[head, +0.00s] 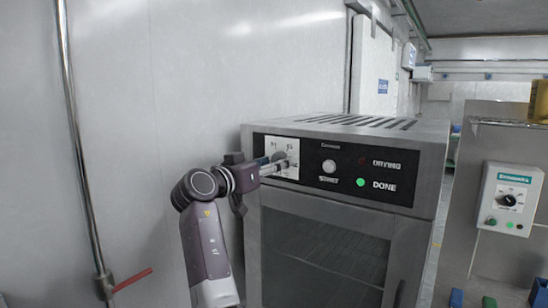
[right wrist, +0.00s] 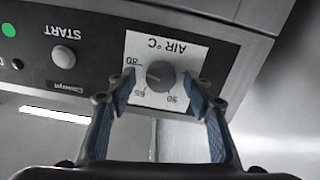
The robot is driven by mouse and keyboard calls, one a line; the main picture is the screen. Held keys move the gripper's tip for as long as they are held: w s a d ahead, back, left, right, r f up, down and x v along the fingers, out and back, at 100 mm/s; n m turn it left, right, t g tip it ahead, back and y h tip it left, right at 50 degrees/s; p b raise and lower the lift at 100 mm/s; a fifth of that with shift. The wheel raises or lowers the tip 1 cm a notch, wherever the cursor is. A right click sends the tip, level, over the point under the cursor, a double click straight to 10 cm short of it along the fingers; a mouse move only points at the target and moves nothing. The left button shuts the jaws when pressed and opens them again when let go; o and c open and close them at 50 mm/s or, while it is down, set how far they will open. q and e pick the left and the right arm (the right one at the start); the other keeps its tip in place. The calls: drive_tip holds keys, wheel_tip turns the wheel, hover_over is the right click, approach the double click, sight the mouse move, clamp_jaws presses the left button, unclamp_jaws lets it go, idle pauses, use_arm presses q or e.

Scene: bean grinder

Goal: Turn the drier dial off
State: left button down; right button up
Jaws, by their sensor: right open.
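The drier (head: 330,250) is a steel cabinet with a black control panel along its top front. Its dial (right wrist: 160,75) is a dark round knob on a white plate marked "AIR °C", with 50, 65 and 80 around it. In the head view my right gripper (head: 284,165) is in front of this plate and partly covers the dial. In the right wrist view, which is upside down, my right gripper (right wrist: 159,88) is open, with one finger on each side of the dial. I cannot tell whether the fingers touch it. My left gripper is not in view.
The panel has a START button (head: 329,166), a lit green DONE light (head: 361,182) and a dark red DRYING light (head: 362,161). A control box (head: 510,198) with its own knob is at the right. A wall pipe with a red lever (head: 132,280) is at the left.

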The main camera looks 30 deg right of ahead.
drive_tip(key=shift+w+d, duration=0.15)
drive_tip(key=shift+d, duration=0.1)
drive_tip(key=c, duration=1.2)
drive_tip(key=shift+o, duration=0.2)
